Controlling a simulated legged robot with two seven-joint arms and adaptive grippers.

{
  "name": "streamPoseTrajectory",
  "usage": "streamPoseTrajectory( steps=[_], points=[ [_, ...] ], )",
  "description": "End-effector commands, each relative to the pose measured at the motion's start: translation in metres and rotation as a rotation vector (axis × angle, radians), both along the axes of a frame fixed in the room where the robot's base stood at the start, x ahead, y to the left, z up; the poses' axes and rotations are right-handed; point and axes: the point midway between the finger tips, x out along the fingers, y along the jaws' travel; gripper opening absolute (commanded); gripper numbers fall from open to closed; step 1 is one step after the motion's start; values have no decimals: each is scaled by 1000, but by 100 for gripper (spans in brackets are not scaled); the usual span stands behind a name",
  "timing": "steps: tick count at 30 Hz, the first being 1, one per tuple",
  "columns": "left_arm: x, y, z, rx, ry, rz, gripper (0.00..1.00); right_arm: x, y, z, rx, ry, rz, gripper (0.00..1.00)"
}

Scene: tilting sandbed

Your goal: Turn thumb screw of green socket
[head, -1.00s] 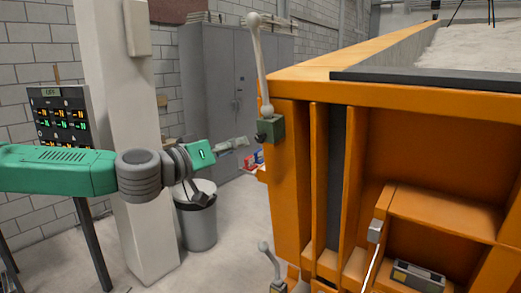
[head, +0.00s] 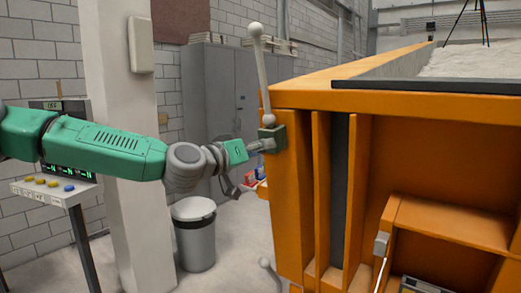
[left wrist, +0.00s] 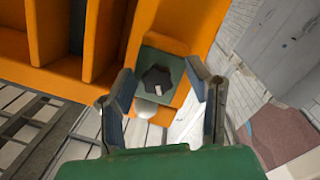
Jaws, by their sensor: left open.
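The green socket (head: 279,138) sits on the upper left corner of the orange sandbed frame, with a grey ball-ended lever (head: 261,75) standing up from it. In the left wrist view the green socket (left wrist: 172,66) is ahead, with the dark thumb screw (left wrist: 155,80) on its face. My left gripper (head: 264,145) is at the socket in the head view. In the wrist view its fingers (left wrist: 169,88) are spread on either side of the thumb screw, open. Whether they touch it I cannot tell. My right gripper is not in view.
The orange sandbed frame (head: 440,105) with ribs fills the right side. A white pillar (head: 125,190), a control panel (head: 55,185) and a grey bin (head: 195,235) stand at left. Grey cabinets (head: 215,90) are behind. A second lever (head: 268,273) shows low by the frame.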

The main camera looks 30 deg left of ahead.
Motion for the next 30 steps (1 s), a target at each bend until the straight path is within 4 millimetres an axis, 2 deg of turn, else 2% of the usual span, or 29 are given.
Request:
streamPoseTrajectory(
  steps=[5,9,17,24,30],
  points=[
    [0,-1,0,1,0,0,45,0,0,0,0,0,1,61],
    [0,-2,0,2,1,0,0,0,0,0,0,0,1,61],
    [0,-2,0,32,0,2,0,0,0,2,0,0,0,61],
    [0,-2,-1,247,-12,39,0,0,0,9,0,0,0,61],
    [0,-1,-3,329,-18,56,0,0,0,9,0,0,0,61]
  ],
)
